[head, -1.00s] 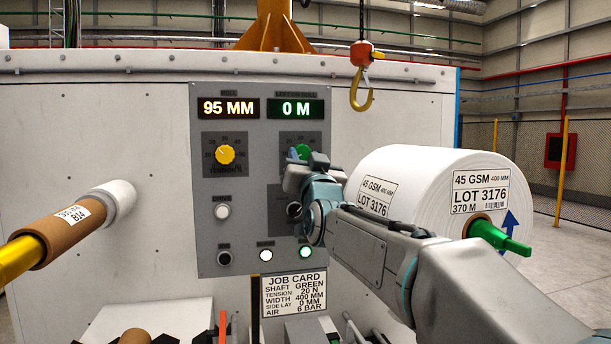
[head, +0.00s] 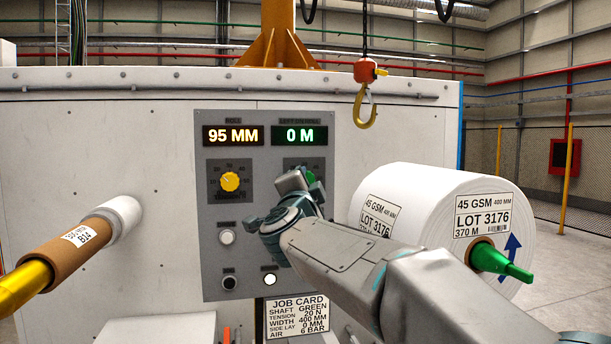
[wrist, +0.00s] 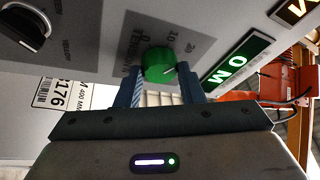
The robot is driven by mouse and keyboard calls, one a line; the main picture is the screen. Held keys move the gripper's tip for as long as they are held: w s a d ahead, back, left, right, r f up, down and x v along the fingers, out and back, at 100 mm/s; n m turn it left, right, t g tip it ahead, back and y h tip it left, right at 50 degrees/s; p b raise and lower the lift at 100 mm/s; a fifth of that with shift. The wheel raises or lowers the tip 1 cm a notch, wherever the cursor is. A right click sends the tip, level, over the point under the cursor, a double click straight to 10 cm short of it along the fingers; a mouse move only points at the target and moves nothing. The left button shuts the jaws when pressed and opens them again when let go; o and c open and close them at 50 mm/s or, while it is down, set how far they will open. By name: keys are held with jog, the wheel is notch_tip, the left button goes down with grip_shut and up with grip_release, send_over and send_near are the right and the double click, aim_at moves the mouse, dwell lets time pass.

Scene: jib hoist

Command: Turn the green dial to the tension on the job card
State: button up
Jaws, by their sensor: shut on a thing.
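The green dial (wrist: 158,66) shows between my two fingers in the wrist view, with part of its printed scale, including 10 and 20, beside it. A pale mark shows near the dial's right side. My gripper (wrist: 160,86) is shut on the dial. In the head view, only a bit of the green dial (head: 311,177) shows behind my gripper (head: 297,180), and its setting cannot be read there. The job card (head: 297,318) below the panel reads shaft green, tension 20 N, width 400 mm, side lay 0 mm, air 6 bar.
A yellow dial (head: 230,182) sits left on the grey panel (head: 212,260), under a 95 MM display (head: 233,135). A 0 M display (head: 300,135) is above the green dial. A large white roll (head: 410,205) stands right of my arm. A hoist hook (head: 365,105) hangs above.

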jog(key=shift+a+r+m+g+h+p, duration=0.15)
jog(key=shift+m+g+p, duration=0.25)
jog(key=shift+m, duration=0.35)
jog(key=shift+d+r+m+g+h+p, duration=0.1)
jog(key=shift+m+g+h+p, duration=0.1)
jog(key=shift+m+p, duration=0.4)
jog(key=shift+f+m, duration=0.1)
jog(key=shift+m, duration=0.25)
jog(key=o, duration=1)
jog(key=s+b, duration=0.1)
jog(key=s, duration=0.3)
jog(key=s+a+f+b, duration=0.1)
jog(key=s, duration=0.4)
jog(key=s+b, duration=0.1)
jog(key=s, duration=0.3)
jog(key=shift+s+a+f+b, duration=0.25)
jog(key=shift+s+f+b, duration=0.1)
jog(key=shift+f, duration=0.05)
jog(key=shift+w, duration=0.1)
